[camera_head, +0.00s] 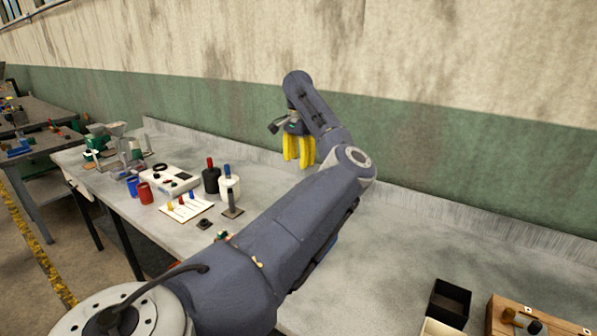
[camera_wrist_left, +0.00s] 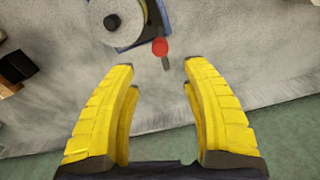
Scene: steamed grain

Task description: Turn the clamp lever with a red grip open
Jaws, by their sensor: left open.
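The red grip (camera_wrist_left: 159,47) of the clamp lever shows in the left wrist view, with a short grey rod end (camera_wrist_left: 166,63) beside it. It sits at the edge of a fixture with a round grey disc (camera_wrist_left: 108,24) and a blue edge. My left gripper (camera_head: 299,161) is open and empty, its yellow fingers pointing down above the bench in the head view. In the wrist view the red grip lies beyond the gap between the fingertips (camera_wrist_left: 158,66), apart from both. In the head view I cannot make out the lever; my own arm covers part of the bench.
The grey bench (camera_head: 400,240) has free room to the right of my arm. A black bottle with a red top (camera_head: 211,180), a white bottle with a blue top (camera_head: 229,186) and a white board with coloured pegs stand left. A black box (camera_head: 449,303) and wooden box (camera_head: 500,325) sit front right.

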